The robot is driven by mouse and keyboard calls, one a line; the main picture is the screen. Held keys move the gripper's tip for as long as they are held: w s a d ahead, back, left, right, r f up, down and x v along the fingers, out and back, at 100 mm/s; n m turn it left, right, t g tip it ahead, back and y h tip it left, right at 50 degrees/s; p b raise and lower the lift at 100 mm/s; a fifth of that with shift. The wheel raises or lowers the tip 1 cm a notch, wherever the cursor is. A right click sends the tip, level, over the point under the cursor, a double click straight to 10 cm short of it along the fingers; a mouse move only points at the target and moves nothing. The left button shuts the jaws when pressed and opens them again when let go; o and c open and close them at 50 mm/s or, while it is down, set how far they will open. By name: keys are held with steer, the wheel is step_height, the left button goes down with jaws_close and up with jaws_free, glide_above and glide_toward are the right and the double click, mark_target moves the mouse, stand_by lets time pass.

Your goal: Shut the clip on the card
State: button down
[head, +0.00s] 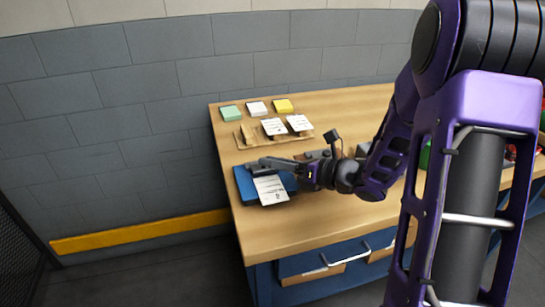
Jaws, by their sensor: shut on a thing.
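A blue board (243,186) lies near the left end of the wooden table. A white card (271,191) with dark print lies on it, its near edge at about the board's front edge. My gripper (262,165) reaches in from the right, low over the far side of the board and the card's top edge. Its jaws are shut on a grey part there, which looks like the clip. The fingers cover most of that part, so I cannot tell how far the clip is closed. The card's top edge is partly hidden.
Behind the board stands a wooden rack (246,137) with two white cards (299,123) in it. Green (231,113), white (257,108) and yellow (283,105) pads lie farther back. My arm covers the table's right part. Bare wood (265,229) lies in front of the board.

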steer(key=shift+s+f+n+t+y, duration=0.2)
steer(key=shift+f+n+t+y, duration=0.2)
steer(key=shift+n+y, duration=0.15)
steer(key=c, duration=0.7)
jaws_free()
steer(key=v, duration=1.7)
steer(key=shift+s+d, duration=0.2)
